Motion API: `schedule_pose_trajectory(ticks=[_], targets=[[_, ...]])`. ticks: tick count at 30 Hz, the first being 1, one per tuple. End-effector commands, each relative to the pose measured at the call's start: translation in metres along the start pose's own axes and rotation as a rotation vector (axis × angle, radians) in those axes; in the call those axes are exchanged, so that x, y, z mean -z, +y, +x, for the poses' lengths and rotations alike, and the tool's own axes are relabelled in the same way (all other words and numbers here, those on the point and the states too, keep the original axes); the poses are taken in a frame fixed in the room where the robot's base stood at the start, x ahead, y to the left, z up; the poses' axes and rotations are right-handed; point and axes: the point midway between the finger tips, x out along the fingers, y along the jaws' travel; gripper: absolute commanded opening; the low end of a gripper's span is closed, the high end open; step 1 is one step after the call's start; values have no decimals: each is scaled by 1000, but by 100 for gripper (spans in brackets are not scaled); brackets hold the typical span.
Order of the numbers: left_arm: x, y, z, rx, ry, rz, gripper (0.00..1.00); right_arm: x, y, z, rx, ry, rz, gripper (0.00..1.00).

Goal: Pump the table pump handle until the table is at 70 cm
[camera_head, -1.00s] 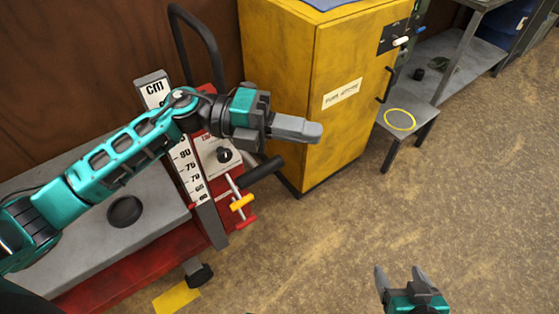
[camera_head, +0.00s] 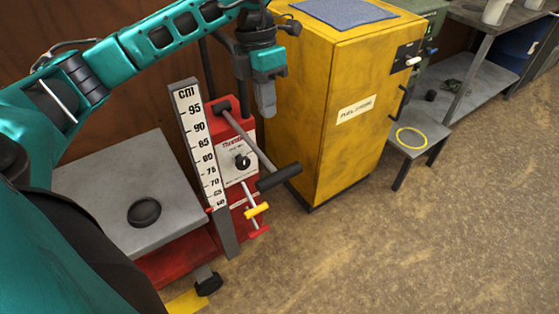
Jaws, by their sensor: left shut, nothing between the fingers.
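The table pump handle (camera_head: 278,178) is a black grip on a grey rod that slopes down from the red pump housing (camera_head: 238,131). My left gripper (camera_head: 267,112) is shut and empty. It points down and shows above the black grip in the picture, apart from it. The grey lift table (camera_head: 112,180) lies left of the pump, low over its red base. A white cm scale (camera_head: 204,150) stands between them, with marks from 95 down to 60. The exact table height cannot be read. My right gripper is out of view.
A yellow cabinet (camera_head: 345,115) with a blue mat (camera_head: 346,12) on top stands just right of the gripper. Yellow and red T-shaped knobs (camera_head: 256,210) sit below the pump handle. A low stool (camera_head: 420,149) with a yellow ring stands at right. The floor in front is clear.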

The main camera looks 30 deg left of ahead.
Motion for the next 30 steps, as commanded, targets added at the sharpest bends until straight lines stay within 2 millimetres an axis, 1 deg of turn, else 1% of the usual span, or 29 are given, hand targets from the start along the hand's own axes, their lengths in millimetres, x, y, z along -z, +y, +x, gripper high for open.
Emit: schedule_pose_trajectory(ticks=[5, 8, 11, 21, 24, 27, 30], targets=[[0, -1, 2, 3, 0, 1, 0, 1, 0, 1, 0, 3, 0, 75], [0, -1, 10, 5, 0, 2, 0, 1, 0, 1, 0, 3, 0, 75], [0, -1, 26, 5, 2, 2, 0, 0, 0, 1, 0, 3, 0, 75], [0, -2, 98, 6, 3, 3, 0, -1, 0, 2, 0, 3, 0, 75], [0, -2, 115, 6, 1, 2, 0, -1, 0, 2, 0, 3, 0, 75], [0, -2, 128, 6, 0, 2, 0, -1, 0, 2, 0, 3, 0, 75], [-1, -2, 136, 5, -1, 2, 0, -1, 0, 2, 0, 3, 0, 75]])
